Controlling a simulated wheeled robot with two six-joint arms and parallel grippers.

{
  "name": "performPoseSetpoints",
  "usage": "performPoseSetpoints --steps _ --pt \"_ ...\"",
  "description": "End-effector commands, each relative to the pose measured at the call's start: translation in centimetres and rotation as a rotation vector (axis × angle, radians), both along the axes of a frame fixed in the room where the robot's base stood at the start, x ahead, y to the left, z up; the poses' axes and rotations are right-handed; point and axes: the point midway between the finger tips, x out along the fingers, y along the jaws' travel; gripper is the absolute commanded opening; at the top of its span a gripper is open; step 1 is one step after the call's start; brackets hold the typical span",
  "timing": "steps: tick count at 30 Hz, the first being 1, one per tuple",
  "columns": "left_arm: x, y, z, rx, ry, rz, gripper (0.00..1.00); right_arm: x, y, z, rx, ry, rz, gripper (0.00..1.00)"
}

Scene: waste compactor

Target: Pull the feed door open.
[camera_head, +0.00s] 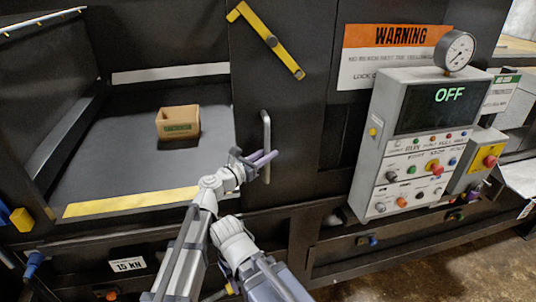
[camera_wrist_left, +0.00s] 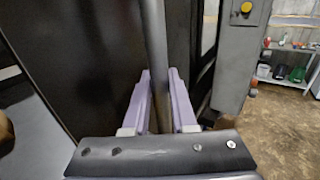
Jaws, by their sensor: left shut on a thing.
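The feed door (camera_head: 290,110) is a dark upright panel right of a wide opening (camera_head: 95,150) into the compactor. Its vertical metal bar handle (camera_head: 266,128) stands out from its face and also shows in the left wrist view (camera_wrist_left: 154,45). My left gripper (camera_head: 262,163) is shut on the lower part of this handle. In the left wrist view its two purple fingers (camera_wrist_left: 161,90) lie on either side of the bar. My right gripper does not show in either view.
A cardboard box (camera_head: 178,122) sits on the dark floor inside the opening, behind a yellow front strip (camera_head: 130,201). A yellow bar (camera_head: 266,38) crosses the door's top. The control panel (camera_head: 420,140), reading OFF, stands to the right. Open floor (camera_head: 440,270) lies at lower right.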

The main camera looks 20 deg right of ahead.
Motion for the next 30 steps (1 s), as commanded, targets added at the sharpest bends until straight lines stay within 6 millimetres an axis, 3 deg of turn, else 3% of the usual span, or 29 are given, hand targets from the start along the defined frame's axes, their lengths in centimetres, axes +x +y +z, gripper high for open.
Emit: performPoseSetpoints --steps 9,10,17,30 --pt "-0.11 -0.09 -0.02 0.000 0.000 -0.003 0.00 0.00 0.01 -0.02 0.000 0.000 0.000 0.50" --pt "-0.11 -0.09 -0.02 0.000 0.000 -0.003 0.27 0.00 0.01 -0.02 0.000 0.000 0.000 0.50" --pt "-0.06 -0.06 0.00 0.000 0.000 -0.002 0.53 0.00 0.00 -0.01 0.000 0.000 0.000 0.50" --pt "-0.55 0.71 0.00 -0.001 0.001 -0.001 0.55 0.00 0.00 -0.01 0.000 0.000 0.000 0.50"
